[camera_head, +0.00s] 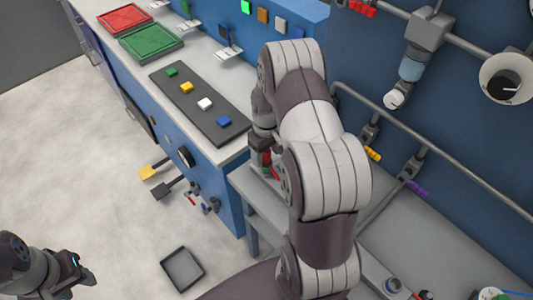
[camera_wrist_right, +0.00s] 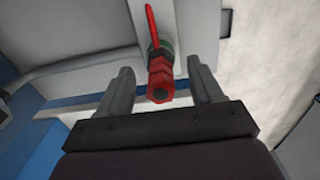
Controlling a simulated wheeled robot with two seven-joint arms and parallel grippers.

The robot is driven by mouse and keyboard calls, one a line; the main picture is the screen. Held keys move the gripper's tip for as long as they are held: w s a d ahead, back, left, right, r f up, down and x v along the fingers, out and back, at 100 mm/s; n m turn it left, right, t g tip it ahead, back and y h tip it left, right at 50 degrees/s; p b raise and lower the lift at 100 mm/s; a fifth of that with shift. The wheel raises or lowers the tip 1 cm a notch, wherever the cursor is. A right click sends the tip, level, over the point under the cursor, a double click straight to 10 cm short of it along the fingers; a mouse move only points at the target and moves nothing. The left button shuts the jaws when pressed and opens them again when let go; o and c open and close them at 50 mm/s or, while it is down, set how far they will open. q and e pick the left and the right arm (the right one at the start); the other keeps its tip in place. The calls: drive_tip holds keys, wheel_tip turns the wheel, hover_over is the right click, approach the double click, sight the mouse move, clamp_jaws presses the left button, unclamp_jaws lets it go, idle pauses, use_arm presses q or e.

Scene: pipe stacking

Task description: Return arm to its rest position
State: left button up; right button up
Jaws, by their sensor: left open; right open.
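My right arm comes up through the middle of the head view, and its gripper (camera_head: 264,155) points down near the corner of the grey bench, partly hidden by the arm. In the right wrist view the right gripper (camera_wrist_right: 162,75) is open, one finger on each side of a red hexagonal pipe piece (camera_wrist_right: 160,78). Gaps show between the fingers and the piece. A green ring (camera_wrist_right: 158,48) and a thin red rod (camera_wrist_right: 151,22) line up with it. My left gripper (camera_head: 84,272) is open and empty at the lower left, over the floor.
A grey bench (camera_head: 430,240) lies right of the arm, with pipes and valves on the blue wall behind. A blue counter holds a dark strip (camera_head: 213,118) with coloured buttons, a green tray (camera_head: 150,42) and a red tray (camera_head: 124,18). A dark tray (camera_head: 182,269) sits low.

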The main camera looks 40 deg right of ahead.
wheel_tip(320, 180, up, 12)
drive_tip(key=b, duration=0.1)
